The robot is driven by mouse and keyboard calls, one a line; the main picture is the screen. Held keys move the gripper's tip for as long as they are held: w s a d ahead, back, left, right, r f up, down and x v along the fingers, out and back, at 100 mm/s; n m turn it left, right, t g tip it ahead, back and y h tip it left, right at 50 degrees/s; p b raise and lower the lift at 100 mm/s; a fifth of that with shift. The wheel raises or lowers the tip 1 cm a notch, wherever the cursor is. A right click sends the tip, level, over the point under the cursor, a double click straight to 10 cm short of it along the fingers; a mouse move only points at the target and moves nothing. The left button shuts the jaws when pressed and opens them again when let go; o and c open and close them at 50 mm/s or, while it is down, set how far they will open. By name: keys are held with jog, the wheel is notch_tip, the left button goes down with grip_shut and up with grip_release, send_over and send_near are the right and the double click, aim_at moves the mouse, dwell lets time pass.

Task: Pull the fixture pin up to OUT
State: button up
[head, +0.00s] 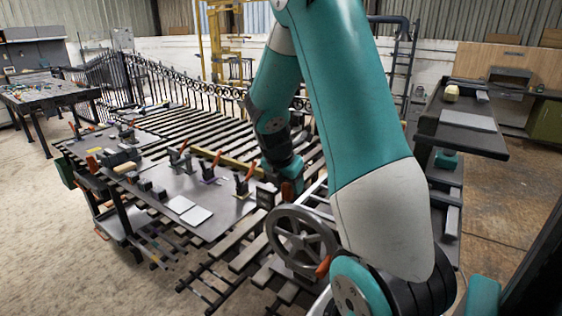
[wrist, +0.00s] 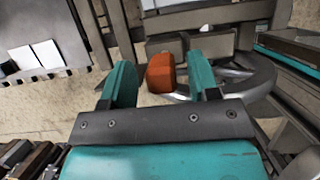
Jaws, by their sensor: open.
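In the wrist view an orange block-shaped knob (wrist: 160,72) lies between the two teal fingers of my gripper (wrist: 162,82). Gaps show on both sides of it, and I see no grip on it. I cannot tell for sure that this knob is the fixture pin's head; its shaft and any OUT marking are not visible. In the head view my gripper (head: 291,186) is low at the right end of the fixture table (head: 225,226), just above the handwheel, with orange showing beside the fingers. My arm hides part of this area.
A grey handwheel (head: 300,238) with an orange handle (head: 322,267) stands just below my gripper; its rim (wrist: 255,85) also shows in the wrist view. Orange-handled clamps (head: 244,180) and pale plates (head: 197,215) sit on the fixture table. A scrolled iron gate (head: 185,85) lies behind.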

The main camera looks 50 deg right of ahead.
jog(key=b+v, duration=0.2)
jog(key=v, duration=1.4)
jog(key=shift+r, duration=0.15)
jog(key=a+f+m+t+y+b, duration=0.2)
jog(key=a+f+m+y+b, duration=0.3)
jog(key=a, duration=0.7)
jog(key=s+a+f+m+g+y+b, duration=0.1)
jog(key=s+a+f+m+y, duration=0.1)
jog(key=s+a, duration=0.5)
jog(key=s+a+f+m+g+y+b, duration=0.1)
jog(key=s+a+f+m, duration=0.3)
jog(key=a, duration=0.9)
jog(key=s+f+b, duration=0.1)
jog(key=s+f, duration=0.1)
jog(key=s, duration=0.2)
jog(key=shift+a+m+y, duration=0.2)
jog(key=shift+m+y, duration=0.2)
jog(key=shift+c, duration=0.2)
